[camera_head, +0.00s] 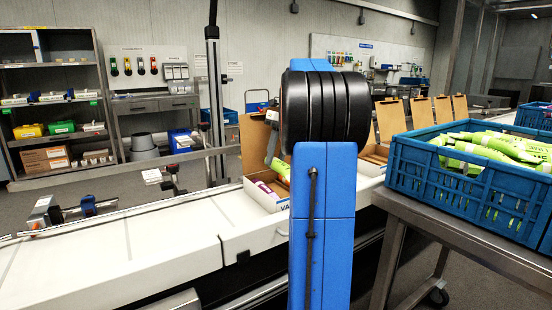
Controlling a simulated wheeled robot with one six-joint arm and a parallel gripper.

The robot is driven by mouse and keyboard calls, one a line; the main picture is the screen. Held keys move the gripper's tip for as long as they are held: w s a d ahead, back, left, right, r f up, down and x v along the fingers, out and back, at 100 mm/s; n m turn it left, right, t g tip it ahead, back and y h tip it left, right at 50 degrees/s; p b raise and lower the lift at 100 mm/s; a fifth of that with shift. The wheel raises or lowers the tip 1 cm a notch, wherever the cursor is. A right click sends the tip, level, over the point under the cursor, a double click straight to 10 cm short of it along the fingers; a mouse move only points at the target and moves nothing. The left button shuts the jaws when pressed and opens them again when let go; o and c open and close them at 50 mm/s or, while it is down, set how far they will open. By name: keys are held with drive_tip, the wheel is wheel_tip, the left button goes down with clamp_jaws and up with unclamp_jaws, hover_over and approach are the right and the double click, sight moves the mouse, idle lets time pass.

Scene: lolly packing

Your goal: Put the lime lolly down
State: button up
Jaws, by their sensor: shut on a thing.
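An open carton (268,203) with a raised brown lid (253,145) sits on the white conveyor, partly behind my arm. A purple-pink wrapped lolly (268,189) lies in it; its right side is hidden. Several lime-green wrapped lollies (492,146) lie piled in a blue crate (450,195) at the right.
The crate stands on a steel table (445,228). The white conveyor (150,245) is clear at the front left, with clamps and a rail along its back edge. More open cartons with raised brown lids (390,118) stand right of my arm. Shelves (55,105) are at the back left.

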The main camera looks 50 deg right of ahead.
drive_tip(key=shift+f, duration=0.65)
drive_tip(key=o, duration=1.2)
drive_tip(key=shift+f, duration=0.1)
drive_tip(key=shift+r, duration=0.6)
drive_tip(key=v, duration=1.2)
drive_tip(key=shift+r, duration=0.15)
drive_tip(key=shift+s, duration=0.1)
